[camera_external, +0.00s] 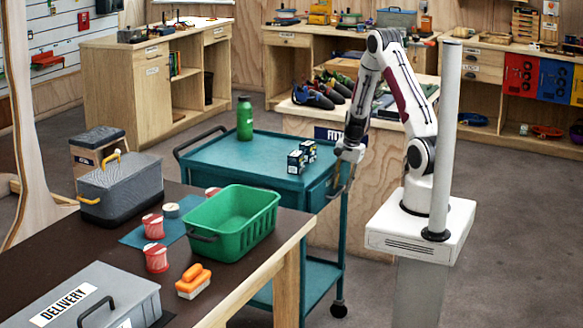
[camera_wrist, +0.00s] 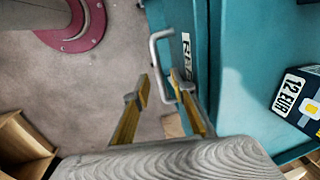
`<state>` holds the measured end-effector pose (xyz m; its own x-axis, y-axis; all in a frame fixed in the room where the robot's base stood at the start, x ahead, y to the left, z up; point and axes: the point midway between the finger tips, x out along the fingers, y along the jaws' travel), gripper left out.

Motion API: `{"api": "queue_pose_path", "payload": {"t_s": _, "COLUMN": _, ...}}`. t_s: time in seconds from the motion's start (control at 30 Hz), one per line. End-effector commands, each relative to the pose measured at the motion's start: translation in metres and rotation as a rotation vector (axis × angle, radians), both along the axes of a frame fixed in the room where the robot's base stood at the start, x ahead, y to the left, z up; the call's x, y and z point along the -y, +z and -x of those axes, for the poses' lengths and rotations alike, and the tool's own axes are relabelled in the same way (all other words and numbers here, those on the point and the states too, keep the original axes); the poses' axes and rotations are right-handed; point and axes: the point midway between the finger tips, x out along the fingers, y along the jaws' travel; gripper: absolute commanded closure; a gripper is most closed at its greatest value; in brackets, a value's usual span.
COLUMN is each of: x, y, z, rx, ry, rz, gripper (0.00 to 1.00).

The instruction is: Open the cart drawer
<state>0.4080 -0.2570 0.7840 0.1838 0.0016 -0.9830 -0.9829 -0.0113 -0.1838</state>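The teal cart (camera_external: 270,158) stands in the middle of the external view. Its drawer (camera_external: 320,193) is on the right side, partly hidden behind my gripper (camera_external: 343,182). In the wrist view, the drawer front (camera_wrist: 182,25) carries a white label and a pale bracket handle (camera_wrist: 153,52). My gripper (camera_wrist: 157,86) is open, its two yellow-edged fingers apart and empty. The handle lies just ahead of the fingertips, its lower end close to the right finger. I cannot tell whether they touch. The drawer looks shut.
On the cart top are a green bottle (camera_external: 244,118) and small dark boxes (camera_external: 296,162); one box (camera_wrist: 299,100) shows in the wrist view. A table with a green basket (camera_external: 240,222) is in front. Shoes (camera_external: 318,95) lie on a wooden stand behind the cart.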

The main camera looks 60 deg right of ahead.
Motion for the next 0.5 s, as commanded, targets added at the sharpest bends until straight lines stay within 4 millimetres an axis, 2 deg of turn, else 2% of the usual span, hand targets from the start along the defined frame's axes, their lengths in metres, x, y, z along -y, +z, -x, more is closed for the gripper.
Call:
{"api": "queue_pose_path", "payload": {"t_s": 0.2, "x": -0.0001, "y": -0.0092, "z": -0.0015, "rx": -0.001, "ry": 0.000, "rz": 0.000, "gripper": 0.75}}
{"api": "queue_pose_path", "payload": {"t_s": 0.5, "x": 0.0001, "y": -0.0106, "z": -0.0018, "rx": -0.001, "ry": -0.001, "rz": 0.000, "gripper": 0.75}}
